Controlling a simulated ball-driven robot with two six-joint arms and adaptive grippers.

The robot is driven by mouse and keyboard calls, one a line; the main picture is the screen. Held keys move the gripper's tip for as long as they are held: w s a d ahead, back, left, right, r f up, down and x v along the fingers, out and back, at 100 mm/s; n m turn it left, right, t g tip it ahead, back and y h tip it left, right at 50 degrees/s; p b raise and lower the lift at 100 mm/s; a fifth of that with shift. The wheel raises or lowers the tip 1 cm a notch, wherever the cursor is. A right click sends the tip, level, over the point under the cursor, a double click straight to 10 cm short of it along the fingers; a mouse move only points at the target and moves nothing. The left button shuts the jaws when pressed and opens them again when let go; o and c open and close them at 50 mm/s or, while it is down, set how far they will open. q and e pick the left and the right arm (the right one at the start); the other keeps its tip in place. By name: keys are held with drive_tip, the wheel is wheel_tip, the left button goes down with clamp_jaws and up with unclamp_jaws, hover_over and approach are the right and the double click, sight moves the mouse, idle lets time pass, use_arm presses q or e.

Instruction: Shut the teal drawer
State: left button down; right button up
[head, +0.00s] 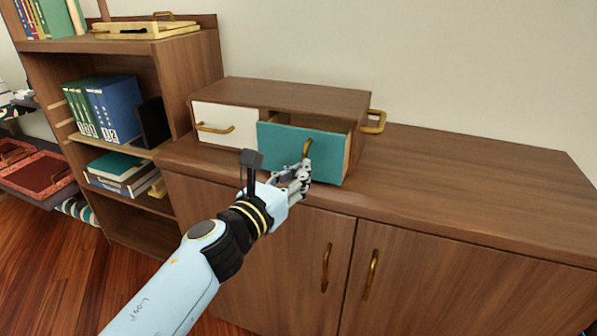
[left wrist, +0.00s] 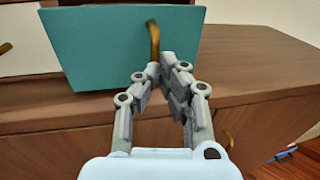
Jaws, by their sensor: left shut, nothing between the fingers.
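The teal drawer (head: 283,143) stands partly pulled out of a small wooden drawer box (head: 290,93) on the cabinet top. Its brass handle (head: 307,148) is on the front. My left gripper (head: 304,170) is shut and empty, just in front of the teal front, by the lower end of the handle. In the left wrist view the fingertips (left wrist: 162,62) are close to the teal front (left wrist: 100,45) and below the handle (left wrist: 153,38). I cannot tell whether they touch. My right gripper is not in view.
A white drawer (head: 225,122) beside the teal one looks closed. The cabinet top (head: 460,180) to the right is bare. A bookshelf (head: 185,75) with books stands at the left. Another brass handle (head: 374,122) sticks out at the box's right side.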

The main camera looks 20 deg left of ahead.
sight(309, 156)
use_arm(q)
drive_tip(key=shift+w, duration=0.1)
drive_tip(key=x, duration=0.2)
drive_tip(key=b+x, duration=0.1)
drive_tip(key=x, duration=0.1)
drive_tip(key=a+x, duration=0.1)
drive_tip(key=x, duration=0.1)
drive_tip(key=shift+w+f+b, duration=0.1)
drive_tip(key=shift+w+b, duration=0.2)
drive_tip(key=shift+w, duration=0.35)
